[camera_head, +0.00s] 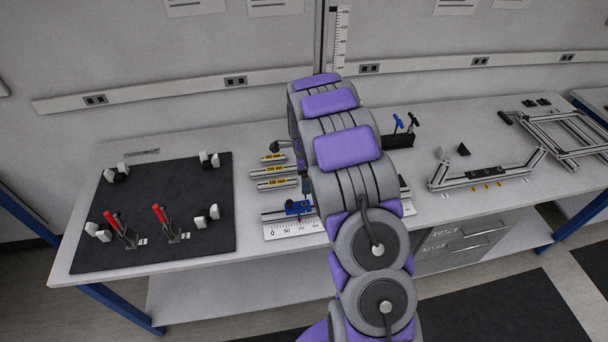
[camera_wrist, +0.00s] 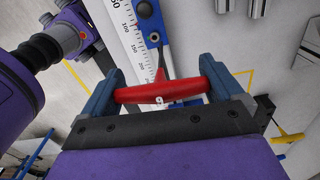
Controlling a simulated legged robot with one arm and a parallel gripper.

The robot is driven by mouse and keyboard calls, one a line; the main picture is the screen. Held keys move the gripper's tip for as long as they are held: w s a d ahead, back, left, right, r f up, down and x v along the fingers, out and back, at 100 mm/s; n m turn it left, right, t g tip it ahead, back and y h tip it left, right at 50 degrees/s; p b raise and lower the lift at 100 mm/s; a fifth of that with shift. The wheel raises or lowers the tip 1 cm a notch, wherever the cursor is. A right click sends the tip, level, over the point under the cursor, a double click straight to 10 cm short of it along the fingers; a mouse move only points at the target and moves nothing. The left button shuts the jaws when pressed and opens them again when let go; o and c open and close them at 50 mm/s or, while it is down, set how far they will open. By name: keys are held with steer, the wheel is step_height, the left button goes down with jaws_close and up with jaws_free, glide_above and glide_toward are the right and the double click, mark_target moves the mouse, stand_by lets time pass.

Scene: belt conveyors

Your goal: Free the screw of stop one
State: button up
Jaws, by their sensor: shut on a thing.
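In the wrist view, my gripper (camera_wrist: 162,88) is shut on a red T-handle key (camera_wrist: 180,88), with a blue-grey finger at each end of its crossbar. The key's grey shaft points away from me toward a blue stop (camera_wrist: 145,12) beside a white ruler scale. A round screw head (camera_wrist: 154,37) shows on the blue part close to the shaft's tip; I cannot tell whether the tip is seated in it. In the head view, a blue stop (camera_head: 298,208) sits on the rail above the scale (camera_head: 290,229). My arm hides my gripper and the key there.
Profiles with yellow labels (camera_head: 275,171) lie just behind the rail. A black mat (camera_head: 150,220) with red-handled clamps is at left. Aluminium frames (camera_head: 485,178) lie at right.

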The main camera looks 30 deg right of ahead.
steer(key=shift+s+a+f, duration=0.25)
steer(key=shift+s+a, duration=0.05)
steer(key=shift+s, duration=0.1)
stand_by(0.3)
steer(key=shift+f, duration=0.6)
stand_by(0.8)
steer(key=o, duration=0.5)
steer(key=c, duration=0.9)
steer(key=shift+o, duration=0.2)
steer(key=n, duration=0.5)
steer(key=shift+n, duration=0.4)
steer(key=shift+b, duration=0.3)
